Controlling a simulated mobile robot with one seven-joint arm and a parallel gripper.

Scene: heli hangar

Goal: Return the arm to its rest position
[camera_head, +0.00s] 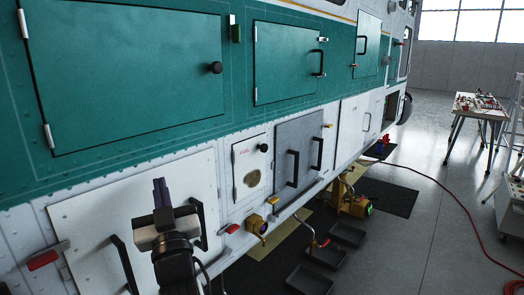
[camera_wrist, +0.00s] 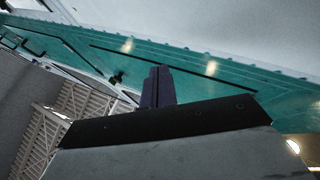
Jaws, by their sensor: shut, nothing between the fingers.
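My gripper (camera_head: 161,193) is raised at the lower left of the head view, with its fingers pointing up. The two dark fingers are together and nothing shows between them. In the wrist view my gripper (camera_wrist: 158,75) is in the middle, its fingers shut, with the teal and white helicopter side behind it. In the head view my gripper stands in front of a white lower panel (camera_head: 85,215) with black handles. I cannot tell the exact gap between my gripper and the panel.
The helicopter side (camera_head: 200,135) fills the left, with teal doors and a grey hatch (camera_head: 298,150). Dark trays (camera_head: 348,235) lie on the floor below. A red hose (camera_head: 455,200) crosses the floor. A worktable (camera_head: 480,106) with tools stands at right. Grey floor at centre right is mostly clear.

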